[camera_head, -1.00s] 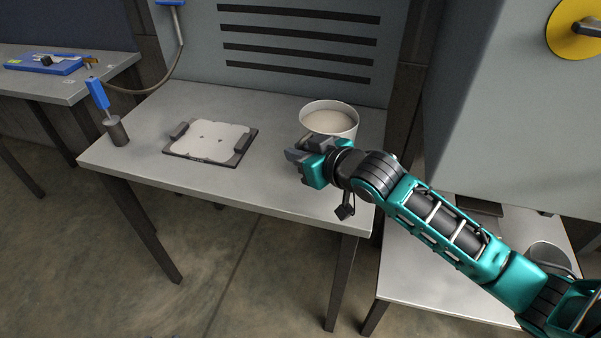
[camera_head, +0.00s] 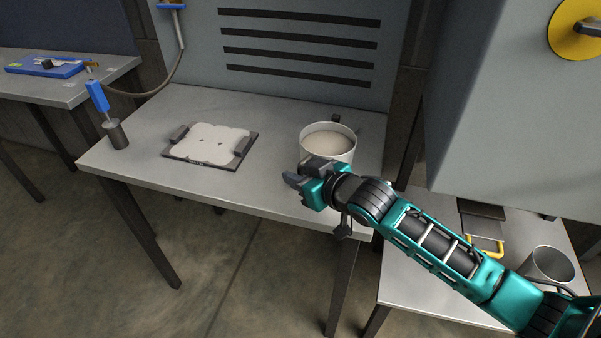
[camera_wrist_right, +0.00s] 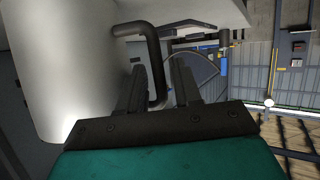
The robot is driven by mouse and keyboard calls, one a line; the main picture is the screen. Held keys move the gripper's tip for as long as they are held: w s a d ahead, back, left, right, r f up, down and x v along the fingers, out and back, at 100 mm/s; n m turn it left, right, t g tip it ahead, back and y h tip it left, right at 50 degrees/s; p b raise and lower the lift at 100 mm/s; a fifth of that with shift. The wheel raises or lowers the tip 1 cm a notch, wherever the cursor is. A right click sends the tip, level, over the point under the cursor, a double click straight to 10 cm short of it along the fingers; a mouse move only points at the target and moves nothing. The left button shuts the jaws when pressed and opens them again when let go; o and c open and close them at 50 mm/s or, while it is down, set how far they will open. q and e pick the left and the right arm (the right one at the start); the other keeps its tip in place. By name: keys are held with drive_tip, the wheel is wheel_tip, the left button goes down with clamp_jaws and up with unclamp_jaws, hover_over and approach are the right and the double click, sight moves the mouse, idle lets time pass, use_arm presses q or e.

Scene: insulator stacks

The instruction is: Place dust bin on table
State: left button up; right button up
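The dust bin (camera_head: 328,136) is a white, open round bin with a pale inside, at the right end of the grey table (camera_head: 250,195). A small dark handle shows at its far rim. My right gripper (camera_head: 303,182) is at the bin's near side. In the right wrist view the bin's white wall (camera_wrist_right: 62,65) fills the left, and its dark bent handle (camera_wrist_right: 155,55) runs between the fingers of my right gripper (camera_wrist_right: 158,95), which is shut on it. The bin's base is hidden, so I cannot tell whether it touches the table. My left gripper is not in view.
A flat dark fixture with a white plate (camera_head: 212,142) lies mid-table. A blue-handled tool (camera_head: 98,95) stands in a grey holder at the left end. A grey bin (camera_head: 547,265) and a yellow-handled item (camera_head: 486,246) are on the lower right table. The table's front edge is clear.

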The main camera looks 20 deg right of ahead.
drive_tip(key=shift+o, duration=0.5)
drive_tip(key=shift+r, duration=0.1)
drive_tip(key=p+v, duration=0.1)
drive_tip(key=v, duration=1.1)
drive_tip(key=s+a+f+m+g+h, duration=0.1)
drive_tip(key=s+f, duration=0.4)
drive_tip(key=f, duration=0.4)
drive_tip(key=s+a+f+m+h, duration=0.1)
drive_tip(key=s+f, duration=0.5)
drive_tip(key=f, duration=0.3)
drive_tip(key=shift+f+g+h, duration=0.35)
drive_tip(key=shift+g+h, duration=0.05)
